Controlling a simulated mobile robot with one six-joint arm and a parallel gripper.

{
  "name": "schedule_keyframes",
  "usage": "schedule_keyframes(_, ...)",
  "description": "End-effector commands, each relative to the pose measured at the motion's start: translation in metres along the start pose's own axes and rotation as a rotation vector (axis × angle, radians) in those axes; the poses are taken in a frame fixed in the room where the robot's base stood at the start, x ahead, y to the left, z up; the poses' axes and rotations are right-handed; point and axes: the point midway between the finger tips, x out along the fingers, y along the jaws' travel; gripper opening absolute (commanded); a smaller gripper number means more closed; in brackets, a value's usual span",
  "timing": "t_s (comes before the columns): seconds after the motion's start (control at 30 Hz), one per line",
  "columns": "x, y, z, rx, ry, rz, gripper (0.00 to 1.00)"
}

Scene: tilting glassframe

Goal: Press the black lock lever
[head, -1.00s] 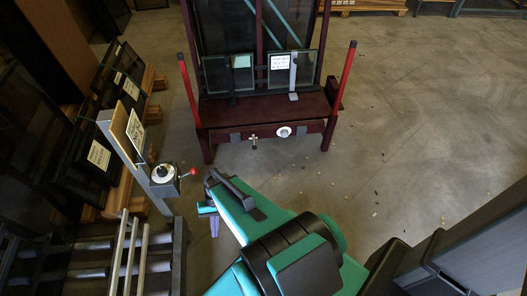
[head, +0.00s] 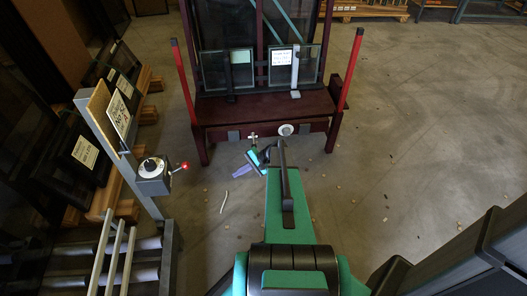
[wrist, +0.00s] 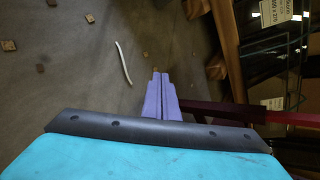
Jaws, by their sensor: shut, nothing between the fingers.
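A dark red frame (head: 262,106) with dark glass panes stands ahead in the head view. A thin black upright piece (head: 231,88) at the left pane's lower right may be the black lock lever; it is small and I cannot be sure. A pale grey upright piece (head: 295,72) stands at the right pane. A small cross-shaped handle (head: 253,138) and a white round knob (head: 286,130) sit on the front beam. My gripper (head: 234,174) is in front of and below that beam, apart from the possible lever. Its purple fingers (wrist: 160,76) are together and empty in the wrist view.
Two red posts (head: 182,75) flank the frame. A grey stand with a control box (head: 152,168) and red-knobbed lever (head: 182,166) is at left, near a roller rack (head: 112,250). A white strip (head: 224,202) lies on the floor.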

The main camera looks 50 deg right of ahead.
Motion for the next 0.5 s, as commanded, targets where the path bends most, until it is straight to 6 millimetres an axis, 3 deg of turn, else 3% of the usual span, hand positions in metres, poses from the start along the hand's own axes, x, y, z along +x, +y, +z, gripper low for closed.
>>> schedule_keyframes(0.03,-0.008,0.006,-0.029,0.025,0.024,-0.044,0.0)
schedule_keyframes(0.2,-0.053,0.012,-0.095,0.094,0.093,-0.187,0.0)
schedule_keyframes(0.4,-0.117,0.027,-0.165,0.162,0.174,-0.352,0.0)
schedule_keyframes(0.5,-0.146,0.035,-0.19,0.187,0.207,-0.416,0.0)
